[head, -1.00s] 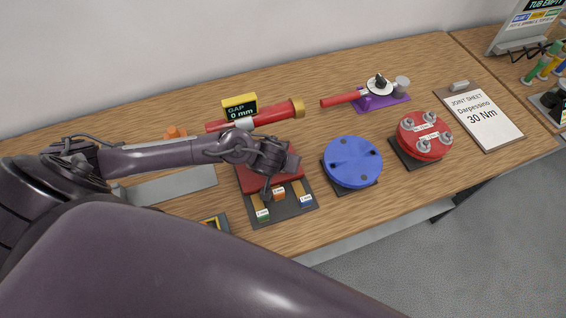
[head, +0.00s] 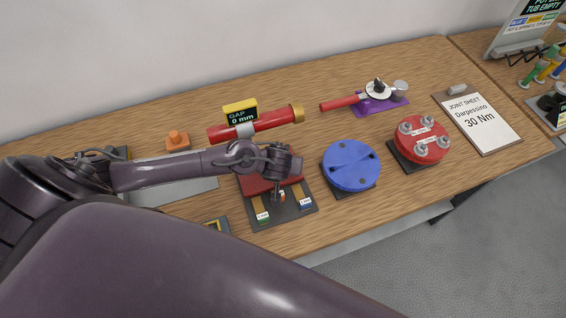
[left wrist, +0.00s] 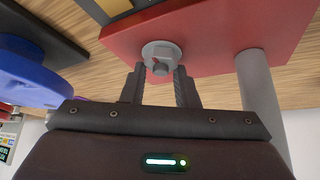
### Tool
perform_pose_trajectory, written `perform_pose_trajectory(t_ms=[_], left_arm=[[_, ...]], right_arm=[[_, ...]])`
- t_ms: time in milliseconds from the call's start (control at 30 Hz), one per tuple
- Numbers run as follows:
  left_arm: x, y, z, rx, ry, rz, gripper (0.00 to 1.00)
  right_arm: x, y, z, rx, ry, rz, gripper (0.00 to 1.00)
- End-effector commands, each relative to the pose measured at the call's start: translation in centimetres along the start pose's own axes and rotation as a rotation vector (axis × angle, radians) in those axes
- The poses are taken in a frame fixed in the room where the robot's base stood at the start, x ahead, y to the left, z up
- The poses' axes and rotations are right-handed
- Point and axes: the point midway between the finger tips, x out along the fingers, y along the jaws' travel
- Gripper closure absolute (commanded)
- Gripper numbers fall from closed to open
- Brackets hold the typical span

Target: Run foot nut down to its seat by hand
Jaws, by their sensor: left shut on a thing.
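The foot nut (left wrist: 161,55) is a grey hex nut with a round flange or washer against the red block in the left wrist view, and a stud end shows at its middle. I cannot tell whether a gap is left under it. The red block (head: 257,186) is partly covered by my arm in the head view. My left gripper (left wrist: 159,72) has its two fingers on either side of the nut and is shut on it. In the head view the left gripper (head: 278,190) points down at the red block's front edge, and the nut is hidden. My right gripper is not in view.
A dark tray (head: 267,220) with labelled slots lies under the red block. Behind stands a red cylinder (head: 272,120) with a display (head: 240,112) reading GAP 0 mm. A blue disc (head: 351,165) and a red flange (head: 421,140) are to the right. A grey post (left wrist: 258,90) stands near the gripper.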

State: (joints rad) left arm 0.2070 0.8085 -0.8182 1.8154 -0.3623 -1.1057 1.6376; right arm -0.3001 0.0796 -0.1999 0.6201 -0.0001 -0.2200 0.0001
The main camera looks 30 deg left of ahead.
Motion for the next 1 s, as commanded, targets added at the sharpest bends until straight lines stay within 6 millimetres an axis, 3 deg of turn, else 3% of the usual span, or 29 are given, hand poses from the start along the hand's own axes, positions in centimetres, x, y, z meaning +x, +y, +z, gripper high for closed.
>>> perform_pose_trajectory(t_ms=[767, 800, 1000], left_arm=[[0.03, -0.04, 0.03, -0.169, 0.0, -0.106, 0.96], [0.03, -0.04, 0.04, -0.169, 0.0, -0.106, 0.7], [0.02, -0.03, 0.02, -0.168, 0.0, -0.105, 0.47]], right_arm=[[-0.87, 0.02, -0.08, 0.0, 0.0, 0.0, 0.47], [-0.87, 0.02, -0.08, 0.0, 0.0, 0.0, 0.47], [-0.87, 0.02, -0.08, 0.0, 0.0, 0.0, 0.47]])
